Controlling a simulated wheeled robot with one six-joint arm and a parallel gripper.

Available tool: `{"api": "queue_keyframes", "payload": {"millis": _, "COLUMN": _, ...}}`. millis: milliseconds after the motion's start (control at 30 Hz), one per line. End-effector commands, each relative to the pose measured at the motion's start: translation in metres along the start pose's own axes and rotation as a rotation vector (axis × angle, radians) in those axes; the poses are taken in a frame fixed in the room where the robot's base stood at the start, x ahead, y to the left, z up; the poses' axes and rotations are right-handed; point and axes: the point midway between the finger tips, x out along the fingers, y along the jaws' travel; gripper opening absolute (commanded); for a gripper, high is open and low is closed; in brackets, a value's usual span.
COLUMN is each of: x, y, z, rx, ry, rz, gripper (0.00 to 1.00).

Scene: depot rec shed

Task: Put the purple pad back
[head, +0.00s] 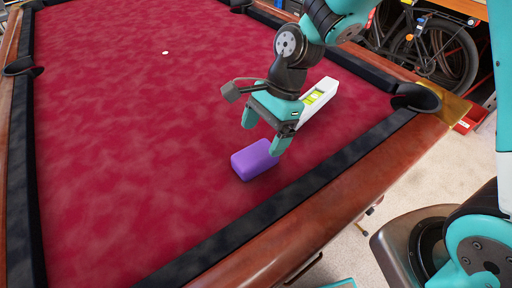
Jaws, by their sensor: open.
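The purple pad (254,160) is a small rounded block. It lies on the red cloth of the pool table (140,130), near the table's right cushion. My gripper (264,132) is open and reaches down over the cloth just behind the pad. One teal finger is at the left, behind the pad. The other is at the pad's upper right end and overlaps it in the picture; I cannot tell whether they touch. Nothing shows between the fingers.
A small white dot (165,53) is on the far cloth. Dark cushions and wooden rails (330,208) edge the table, with a corner pocket (416,97) at right. The left cloth is clear.

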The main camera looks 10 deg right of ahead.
Motion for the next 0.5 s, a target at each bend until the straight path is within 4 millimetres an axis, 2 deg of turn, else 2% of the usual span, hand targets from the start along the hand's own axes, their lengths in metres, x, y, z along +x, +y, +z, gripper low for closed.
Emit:
{"api": "queue_keyframes", "payload": {"millis": 33, "x": -0.013, "y": -0.001, "z": 0.000, "rx": 0.001, "ry": 0.001, "rz": -0.006, "gripper": 0.89}}
{"api": "queue_keyframes", "payload": {"millis": 100, "x": -0.027, "y": -0.001, "z": 0.000, "rx": 0.001, "ry": 0.002, "rz": -0.005, "gripper": 0.89}}
{"api": "queue_keyframes", "payload": {"millis": 367, "x": -0.055, "y": 0.002, "z": 0.002, "rx": -0.023, "ry": 0.002, "rz": -0.004, "gripper": 0.89}}
{"api": "queue_keyframes", "payload": {"millis": 467, "x": -0.068, "y": 0.011, "z": 0.010, "rx": -0.157, "ry": 0.008, "rz": -0.014, "gripper": 0.89}}
{"api": "queue_keyframes", "payload": {"millis": 500, "x": -0.075, "y": 0.019, "z": 0.016, "rx": -0.252, "ry": 0.014, "rz": -0.021, "gripper": 0.89}}
